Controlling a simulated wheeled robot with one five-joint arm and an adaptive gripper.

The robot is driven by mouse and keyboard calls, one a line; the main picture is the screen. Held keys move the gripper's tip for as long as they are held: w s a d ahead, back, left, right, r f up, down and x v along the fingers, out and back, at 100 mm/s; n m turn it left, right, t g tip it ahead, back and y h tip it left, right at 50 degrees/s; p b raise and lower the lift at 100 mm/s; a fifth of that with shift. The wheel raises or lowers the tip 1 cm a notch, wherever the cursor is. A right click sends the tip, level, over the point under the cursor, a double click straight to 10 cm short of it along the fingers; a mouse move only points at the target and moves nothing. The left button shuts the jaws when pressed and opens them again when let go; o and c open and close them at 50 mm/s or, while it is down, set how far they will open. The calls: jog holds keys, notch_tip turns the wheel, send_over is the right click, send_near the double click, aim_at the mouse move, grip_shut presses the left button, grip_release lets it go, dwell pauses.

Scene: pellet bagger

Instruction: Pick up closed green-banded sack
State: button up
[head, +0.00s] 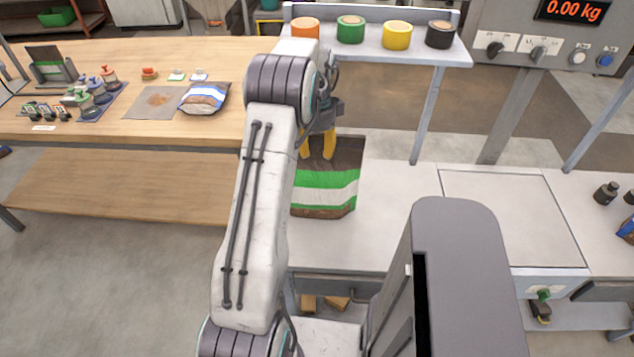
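The green-banded sack (325,190) stands on the pale bench, partly behind my arm. It is brown with a green and a white band, and its dark brown top looks closed. My gripper (317,148) hangs at the sack's top edge with its yellow fingers pointing down. The two fingers show apart, with a gap between them, and overlap the top of the sack in the picture. Whether they touch it is not clear. My arm hides the sack's left side.
A shelf (375,47) with orange, green, yellow and black rolls stands behind the sack. A wooden table (120,70) at left holds a blue-and-white banded sack (204,98) and small tools. A scale display (572,10) reads 0.00 kg. A flat platform (510,215) lies to the right.

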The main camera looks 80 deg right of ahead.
grip_shut()
jog(key=shift+d+r, duration=0.1)
jog(key=shift+r, duration=0.2)
dwell(0.4)
